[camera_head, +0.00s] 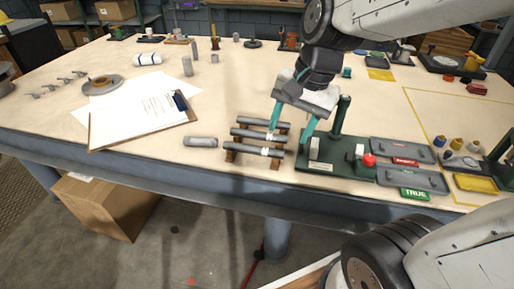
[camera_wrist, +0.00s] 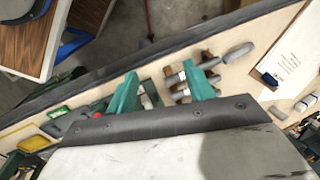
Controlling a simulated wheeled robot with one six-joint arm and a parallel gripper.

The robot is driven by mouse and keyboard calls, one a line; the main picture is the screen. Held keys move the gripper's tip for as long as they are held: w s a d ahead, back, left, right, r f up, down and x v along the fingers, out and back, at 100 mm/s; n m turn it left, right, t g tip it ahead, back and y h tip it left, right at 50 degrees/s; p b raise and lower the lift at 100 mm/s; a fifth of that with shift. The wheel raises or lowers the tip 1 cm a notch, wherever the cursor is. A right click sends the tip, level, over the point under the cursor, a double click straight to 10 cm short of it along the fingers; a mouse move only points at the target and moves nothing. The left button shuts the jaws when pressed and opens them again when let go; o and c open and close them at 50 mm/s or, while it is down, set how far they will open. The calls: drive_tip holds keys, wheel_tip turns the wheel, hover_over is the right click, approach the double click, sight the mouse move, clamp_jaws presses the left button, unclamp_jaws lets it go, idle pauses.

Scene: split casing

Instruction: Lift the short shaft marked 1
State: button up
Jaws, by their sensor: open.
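A wooden rack (camera_head: 229,155) near the table's front edge holds three dark grey shafts: a back shaft (camera_head: 250,122), a middle shaft (camera_head: 244,133) and a front shaft (camera_head: 245,149). The middle and front ones show pale bands, but I cannot read which is marked 1. My gripper (camera_head: 288,134) is open, with teal fingers pointing down at the rack's right end. Its left finger overlaps the middle shaft's band in the head view; contact cannot be told. In the wrist view my gripper (camera_wrist: 163,92) has the rack and shafts partly hidden behind its right finger.
A green fixture (camera_head: 335,168) with a post and red knob stands just right of the rack. Grey trays (camera_head: 402,150) lie beyond it. A loose grey cylinder (camera_head: 200,142) and a clipboard (camera_head: 140,118) lie to the left. Bare table lies behind the rack.

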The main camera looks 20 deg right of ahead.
drive_tip(key=w+f+m+y, duration=0.1)
drive_tip(key=w+f+m, duration=0.6)
drive_tip(key=w+m, duration=0.3)
drive_tip(key=m+t, duration=0.1)
drive_tip(key=m, duration=0.5)
approach(255, 147)
drive_tip(key=shift+w+d+f, duration=0.1)
drive_tip(key=shift+w+f, duration=0.05)
drive_tip(key=shift+f, duration=0.5)
drive_tip(key=shift+m, duration=0.4)
drive_tip(key=x, duration=0.8)
drive_tip(key=shift+a+f, duration=0.15)
drive_tip(key=shift+a, duration=0.05)
drive_tip(key=shift+y, duration=0.3)
clamp_jaws()
